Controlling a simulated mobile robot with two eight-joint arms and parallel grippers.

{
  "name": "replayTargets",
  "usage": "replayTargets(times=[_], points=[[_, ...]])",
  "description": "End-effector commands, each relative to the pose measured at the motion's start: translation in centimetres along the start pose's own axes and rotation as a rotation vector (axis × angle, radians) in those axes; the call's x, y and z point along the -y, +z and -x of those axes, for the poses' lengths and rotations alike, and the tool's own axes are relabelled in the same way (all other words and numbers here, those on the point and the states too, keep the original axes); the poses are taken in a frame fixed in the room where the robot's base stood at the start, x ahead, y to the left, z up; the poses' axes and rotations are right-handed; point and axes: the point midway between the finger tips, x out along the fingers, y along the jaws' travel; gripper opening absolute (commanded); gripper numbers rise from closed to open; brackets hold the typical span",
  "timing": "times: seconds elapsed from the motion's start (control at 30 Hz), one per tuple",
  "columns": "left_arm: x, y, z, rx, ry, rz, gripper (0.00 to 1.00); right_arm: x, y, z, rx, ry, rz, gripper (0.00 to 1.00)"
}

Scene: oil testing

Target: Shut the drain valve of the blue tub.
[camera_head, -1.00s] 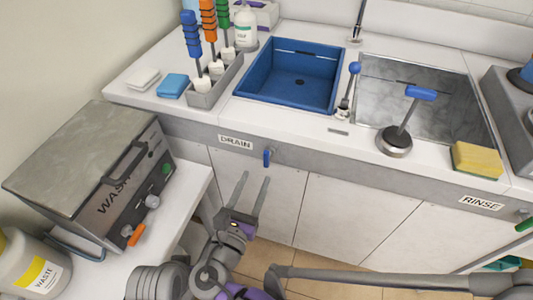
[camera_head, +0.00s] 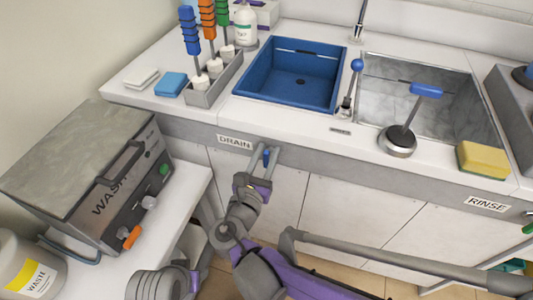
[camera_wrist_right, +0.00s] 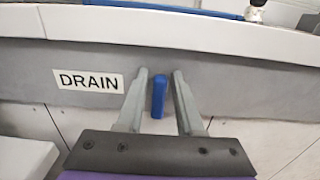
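The blue tub (camera_head: 262,88) is set in the white counter and looks empty, with a dark drain hole in its floor. Below it, on the grey front panel, is the blue drain valve handle (camera_head: 266,158), right of the DRAIN label (camera_head: 235,141). In the right wrist view the handle (camera_wrist_right: 159,97) hangs upright. My right gripper (camera_head: 263,152) is open, with one finger on each side of the handle. The right wrist view shows a gap between each fingertip and the handle, with the fingertips (camera_wrist_right: 160,78) near its upper end. My left gripper is not in view.
A grey WASH machine (camera_head: 97,185) stands on a lower white table at the left, beside a WASTE container (camera_head: 24,266). A blue-knobbed lever (camera_head: 351,85) stands between the tub and the metal sink (camera_head: 470,110). A RINSE label (camera_head: 487,203) is farther right. The white cabinet doors (camera_head: 340,195) are flat.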

Motion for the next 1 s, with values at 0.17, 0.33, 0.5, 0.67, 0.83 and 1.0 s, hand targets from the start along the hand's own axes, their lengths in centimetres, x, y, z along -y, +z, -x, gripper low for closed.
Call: replayTargets(times=[0.17,0.33,0.5,0.67,0.83,1.0], points=[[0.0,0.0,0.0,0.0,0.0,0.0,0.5,0.0,0.0,0.0,0.0,0.0,0.0,0.01],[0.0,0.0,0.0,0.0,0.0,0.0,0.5,0.0,0.0,0.0,0.0,0.0,0.0,0.0],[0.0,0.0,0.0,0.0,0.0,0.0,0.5,0.0,0.0,0.0,0.0,0.0,-0.004,0.0],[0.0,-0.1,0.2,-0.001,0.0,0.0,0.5,0.1,0.0,0.0,0.0,-0.001,-0.035,0.0],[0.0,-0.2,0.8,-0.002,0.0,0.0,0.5,0.3,0.0,0.0,0.0,-0.001,-0.119,0.0],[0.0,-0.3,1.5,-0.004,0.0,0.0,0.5,0.5,0.0,0.1,-0.001,-0.002,-0.252,0.0]])
